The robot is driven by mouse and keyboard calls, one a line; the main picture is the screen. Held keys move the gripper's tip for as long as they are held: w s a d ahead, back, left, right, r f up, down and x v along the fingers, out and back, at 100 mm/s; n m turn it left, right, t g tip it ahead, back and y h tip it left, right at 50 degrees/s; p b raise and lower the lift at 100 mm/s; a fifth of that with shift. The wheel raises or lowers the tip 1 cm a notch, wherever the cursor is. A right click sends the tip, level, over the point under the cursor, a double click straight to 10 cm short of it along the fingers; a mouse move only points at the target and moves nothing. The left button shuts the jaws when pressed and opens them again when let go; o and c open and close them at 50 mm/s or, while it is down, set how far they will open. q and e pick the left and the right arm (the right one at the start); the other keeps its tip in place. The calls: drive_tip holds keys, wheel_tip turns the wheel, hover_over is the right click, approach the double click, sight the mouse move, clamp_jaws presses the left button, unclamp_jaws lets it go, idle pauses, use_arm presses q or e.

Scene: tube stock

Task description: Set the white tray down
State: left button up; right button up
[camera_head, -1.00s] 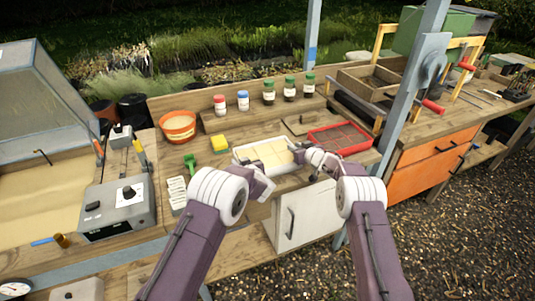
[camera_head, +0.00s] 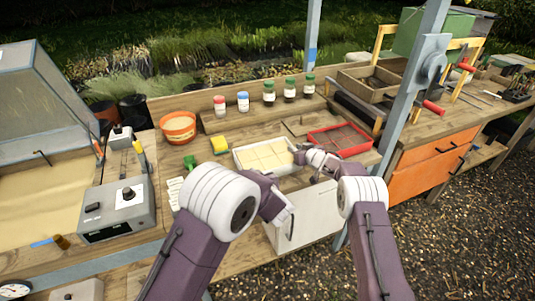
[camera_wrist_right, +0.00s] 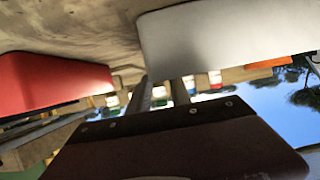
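The white tray (camera_head: 241,164) appears to rest flat on the wooden bench, with pale square blocks in it. My right gripper (camera_head: 304,158) is at its right end, between it and the red tray. In the right wrist view, the two fingers (camera_wrist_right: 161,90) are apart with a gap between them, close by the edge of the white tray (camera_wrist_right: 225,35).
The red tray (camera_head: 368,149) with dark contents lies just right of the white tray; it also shows in the right wrist view (camera_wrist_right: 50,82). A yellow sponge (camera_head: 219,144) and green scoop (camera_head: 190,161) lie left. An orange bowl (camera_head: 178,128) and several jars stand behind.

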drive_tip(key=v, duration=1.1)
drive_tip(key=shift+s, duration=0.3)
drive_tip(key=shift+d, duration=0.15)
